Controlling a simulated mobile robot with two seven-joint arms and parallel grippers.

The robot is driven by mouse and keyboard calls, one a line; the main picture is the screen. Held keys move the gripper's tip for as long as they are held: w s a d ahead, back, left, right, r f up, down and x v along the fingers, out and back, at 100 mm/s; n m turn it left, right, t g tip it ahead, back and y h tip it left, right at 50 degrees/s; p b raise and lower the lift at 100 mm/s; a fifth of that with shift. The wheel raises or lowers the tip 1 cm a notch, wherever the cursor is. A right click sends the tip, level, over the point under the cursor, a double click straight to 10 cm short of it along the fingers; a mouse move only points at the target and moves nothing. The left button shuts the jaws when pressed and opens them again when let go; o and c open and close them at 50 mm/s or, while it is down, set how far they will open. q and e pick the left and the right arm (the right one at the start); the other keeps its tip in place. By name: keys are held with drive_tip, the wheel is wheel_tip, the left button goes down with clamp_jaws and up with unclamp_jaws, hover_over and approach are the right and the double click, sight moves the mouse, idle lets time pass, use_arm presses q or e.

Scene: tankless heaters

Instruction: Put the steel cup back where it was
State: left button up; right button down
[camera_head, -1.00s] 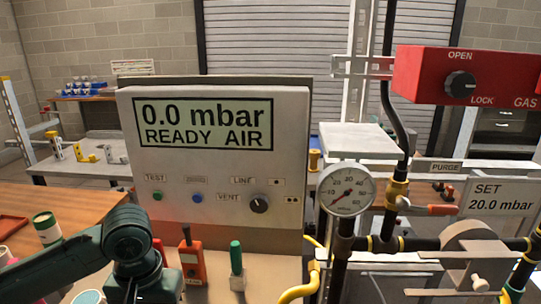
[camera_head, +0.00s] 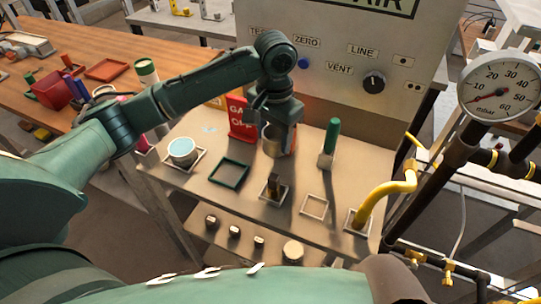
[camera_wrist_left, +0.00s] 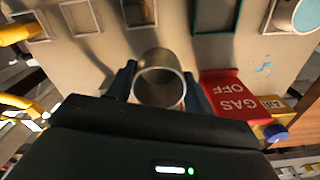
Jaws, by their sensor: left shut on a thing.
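The steel cup (camera_head: 271,146) is an open grey metal cylinder near the back of the bench top, below the panel. My left gripper (camera_head: 279,130) reaches down from above and is shut on it. In the left wrist view the cup (camera_wrist_left: 161,62) shows its round open mouth between the two dark fingers (camera_wrist_left: 160,90). The cup looks upright and close to the bench; I cannot tell whether its base touches. An empty green square outline (camera_head: 230,173) and an empty pale square outline (camera_head: 315,207) lie in front. My right gripper is not in view.
A red GAS OFF sign (camera_head: 240,120) stands close left of the cup, and a green-handled piece (camera_head: 329,143) stands to its right. A pale-blue-filled cup (camera_head: 182,151), a dark fitting (camera_head: 273,188) and a yellow pipe (camera_head: 385,190) occupy other places on the bench.

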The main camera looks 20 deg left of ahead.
use_arm(q)
wheel_tip(320, 180, down, 8)
drive_tip(key=shift+s, duration=0.1)
idle(0.4)
drive_tip(key=o, duration=1)
drive_tip(key=shift+f, duration=0.15)
drive_tip(key=shift+o, duration=0.2)
